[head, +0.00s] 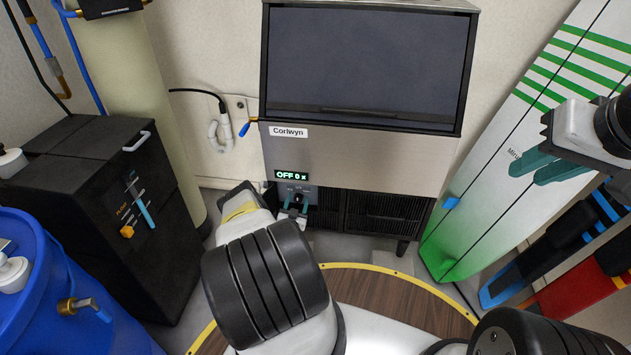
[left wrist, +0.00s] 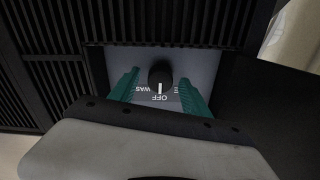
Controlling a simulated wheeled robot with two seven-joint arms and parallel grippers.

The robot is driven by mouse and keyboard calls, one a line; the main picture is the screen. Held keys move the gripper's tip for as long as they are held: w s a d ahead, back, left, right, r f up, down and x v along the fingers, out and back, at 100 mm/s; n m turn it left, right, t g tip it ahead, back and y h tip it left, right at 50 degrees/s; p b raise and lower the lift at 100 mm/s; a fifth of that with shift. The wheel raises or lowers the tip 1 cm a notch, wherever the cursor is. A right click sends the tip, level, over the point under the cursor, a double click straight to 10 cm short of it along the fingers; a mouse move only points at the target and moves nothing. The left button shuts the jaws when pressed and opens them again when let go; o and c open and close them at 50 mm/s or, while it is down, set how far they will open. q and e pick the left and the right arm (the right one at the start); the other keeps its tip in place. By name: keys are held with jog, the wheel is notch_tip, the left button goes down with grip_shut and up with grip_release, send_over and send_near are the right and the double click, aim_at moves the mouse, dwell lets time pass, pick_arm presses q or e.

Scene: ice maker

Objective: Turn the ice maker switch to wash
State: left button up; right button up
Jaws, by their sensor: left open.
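The ice maker (head: 355,158) stands against the back wall, and its small display (head: 291,176) reads OFF. Its switch, a round black knob (left wrist: 160,72), sits on a grey panel (left wrist: 205,68) below the display. In the left wrist view the labels are upside down; the knob's white mark points at OFF. The WASH label (left wrist: 145,89) is at left, partly hidden, and a right label is mostly covered. My left gripper (head: 293,208) is open, its teal fingers (left wrist: 158,95) on either side of the knob, with visible gaps. My right gripper (head: 524,175) is open and empty, far right.
A black cabinet (head: 90,190) and a blue barrel (head: 40,290) stand at left. Black vents (left wrist: 60,70) surround the switch panel.

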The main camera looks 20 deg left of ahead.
pick_arm(q)
jog(key=shift+w, duration=0.1)
grip_shut()
